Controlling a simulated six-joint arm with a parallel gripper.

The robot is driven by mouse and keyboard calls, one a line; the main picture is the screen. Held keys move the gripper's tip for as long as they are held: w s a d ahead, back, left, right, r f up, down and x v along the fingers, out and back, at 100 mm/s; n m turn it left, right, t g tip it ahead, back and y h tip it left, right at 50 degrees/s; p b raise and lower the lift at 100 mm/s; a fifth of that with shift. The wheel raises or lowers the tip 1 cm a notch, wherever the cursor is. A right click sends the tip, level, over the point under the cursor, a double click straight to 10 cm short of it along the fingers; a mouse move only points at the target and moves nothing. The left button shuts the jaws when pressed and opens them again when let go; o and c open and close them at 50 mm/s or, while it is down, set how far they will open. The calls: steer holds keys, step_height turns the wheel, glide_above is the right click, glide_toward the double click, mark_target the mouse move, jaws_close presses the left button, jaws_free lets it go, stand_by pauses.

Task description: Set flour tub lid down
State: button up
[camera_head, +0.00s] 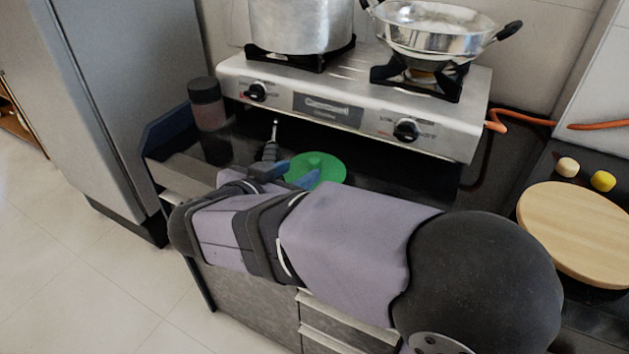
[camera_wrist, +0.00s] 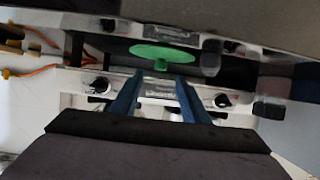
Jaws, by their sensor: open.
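The green flour tub lid (camera_head: 317,168) lies flat at the dark counter in front of the stove, partly hidden behind my gripper in the head view. In the wrist view the green lid (camera_wrist: 165,51) shows beyond the fingertips, with its small knob between them. My gripper (camera_head: 287,177) has blue fingers, which also show spread apart in the wrist view (camera_wrist: 159,78). It is open, with a clear gap between the fingers and nothing clamped. I cannot tell whether a finger touches the knob. No flour tub can be made out.
A dark-lidded jar (camera_head: 207,118) stands left of the lid. The gas stove (camera_head: 345,102) behind bears a large pot (camera_head: 300,25) and a wok (camera_head: 430,35). A round wooden board (camera_head: 578,232) lies at the right. An orange hose (camera_head: 520,117) runs behind.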

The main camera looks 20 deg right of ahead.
mark_target(312, 163)
steer(key=shift+p+x, duration=0.4)
steer(key=shift+x, duration=3.3)
steer(key=shift+r, duration=0.1)
steer(key=shift+c, duration=0.4)
jaws_close()
